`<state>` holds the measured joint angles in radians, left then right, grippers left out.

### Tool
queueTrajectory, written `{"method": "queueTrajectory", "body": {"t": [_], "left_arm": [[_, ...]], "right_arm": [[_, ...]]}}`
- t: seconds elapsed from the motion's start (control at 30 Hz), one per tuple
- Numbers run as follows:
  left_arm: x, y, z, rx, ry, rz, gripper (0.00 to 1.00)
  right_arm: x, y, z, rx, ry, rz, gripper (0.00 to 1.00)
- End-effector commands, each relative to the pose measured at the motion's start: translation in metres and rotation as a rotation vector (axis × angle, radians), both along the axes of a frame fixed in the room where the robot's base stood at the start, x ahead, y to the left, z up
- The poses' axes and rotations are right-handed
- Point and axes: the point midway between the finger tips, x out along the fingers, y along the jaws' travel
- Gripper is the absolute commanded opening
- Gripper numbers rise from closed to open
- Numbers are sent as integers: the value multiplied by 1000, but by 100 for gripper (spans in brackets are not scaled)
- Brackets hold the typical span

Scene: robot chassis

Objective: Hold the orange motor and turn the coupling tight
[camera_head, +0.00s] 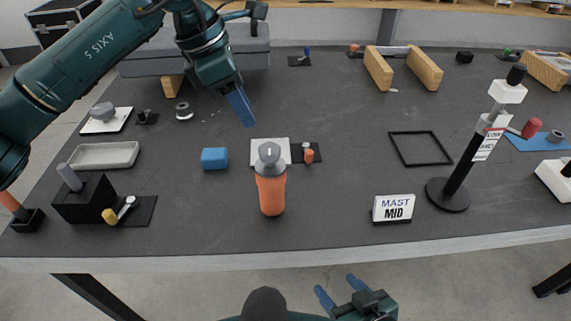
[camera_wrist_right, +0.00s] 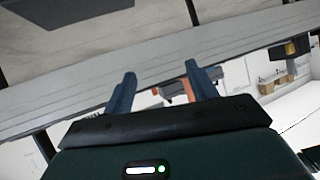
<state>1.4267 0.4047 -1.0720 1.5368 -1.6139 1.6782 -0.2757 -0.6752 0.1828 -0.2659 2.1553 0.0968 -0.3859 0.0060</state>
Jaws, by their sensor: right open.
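The orange motor (camera_head: 271,192) stands upright near the table's front edge, left of centre in the head view. The grey coupling (camera_head: 269,154) sits on top of it; I cannot tell how tight it is. My left gripper (camera_head: 241,110) is above the table, behind and left of the motor, with its blue fingers pointing down and overlapping in the view. I cannot tell its opening. My right gripper (camera_head: 337,289) is in front of the table edge, apart from the motor. It is open and empty, as the right wrist view (camera_wrist_right: 162,88) also shows.
A "MAST MID" sign (camera_head: 393,208) and a black mast stand (camera_head: 459,174) are on the right. A black box (camera_head: 84,203) is at the left.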

Motion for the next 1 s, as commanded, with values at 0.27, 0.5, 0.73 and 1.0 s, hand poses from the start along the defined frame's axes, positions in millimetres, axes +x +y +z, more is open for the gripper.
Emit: {"method": "queueTrajectory", "body": {"t": [0.27, 0.5, 0.73, 1.0], "left_arm": [[0, -1, 0, -4, 2, -1, 36], [0, -1, 0, -5, 2, -1, 36], [-1, -1, 0, -6, 3, -1, 36], [-1, -1, 0, -6, 3, -1, 36]], "right_arm": [[31, 25, 42, 513, 3, -106, 73], [55, 45, 73, 1172, 223, -215, 73], [73, 54, 85, 1705, 581, -340, 73], [94, 57, 94, 2217, 1058, -526, 73]]}}
